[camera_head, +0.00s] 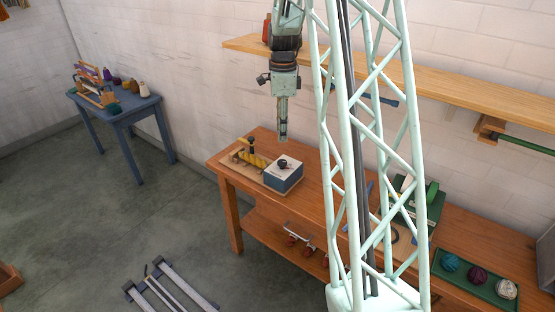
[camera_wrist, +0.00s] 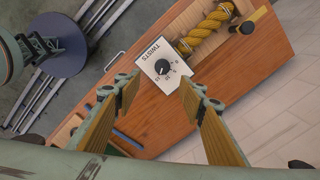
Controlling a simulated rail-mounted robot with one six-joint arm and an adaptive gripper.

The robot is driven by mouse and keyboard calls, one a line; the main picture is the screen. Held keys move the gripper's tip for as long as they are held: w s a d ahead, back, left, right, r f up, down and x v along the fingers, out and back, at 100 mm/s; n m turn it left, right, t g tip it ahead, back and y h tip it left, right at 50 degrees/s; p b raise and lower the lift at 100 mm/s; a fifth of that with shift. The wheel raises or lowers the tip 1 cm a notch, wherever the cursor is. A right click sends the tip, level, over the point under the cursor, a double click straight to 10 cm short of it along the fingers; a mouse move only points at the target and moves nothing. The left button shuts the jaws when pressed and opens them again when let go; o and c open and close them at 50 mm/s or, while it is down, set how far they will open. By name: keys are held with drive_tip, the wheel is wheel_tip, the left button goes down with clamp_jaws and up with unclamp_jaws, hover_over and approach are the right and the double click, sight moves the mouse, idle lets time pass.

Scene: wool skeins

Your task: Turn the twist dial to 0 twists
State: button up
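The twist dial is a black round knob (camera_wrist: 162,67) on the white top plate (camera_wrist: 152,81) of a small box, under the printed word "TWISTS". Small figures ring the knob, too small to read surely. I cannot tell where its pointer stands. In the head view the box (camera_head: 284,181) has a blue-grey front and stands on the wooden workbench (camera_head: 233,170), with the knob (camera_head: 284,163) on top. My gripper (camera_head: 283,139) points down above the box, apart from it. In the wrist view my gripper (camera_wrist: 160,96) is open and empty, its fingers either side of the plate's lower part.
A twisted yellow skein (camera_wrist: 206,29) on a wooden holder lies beside the box. A green tray (camera_head: 475,278) with wool balls is at the bench's right. A wall shelf (camera_head: 450,93) runs behind. A blue table (camera_head: 121,110) stands far left.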

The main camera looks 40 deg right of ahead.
sight(282, 162)
drive_tip(key=shift+w+d+f, duration=0.25)
drive_tip(key=shift+d+f, duration=0.15)
drive_tip(key=shift+f, duration=0.15)
drive_tip(key=shift+f+b, duration=0.55)
drive_tip(key=shift+f, duration=6.3)
drive_tip(key=c, duration=0.8)
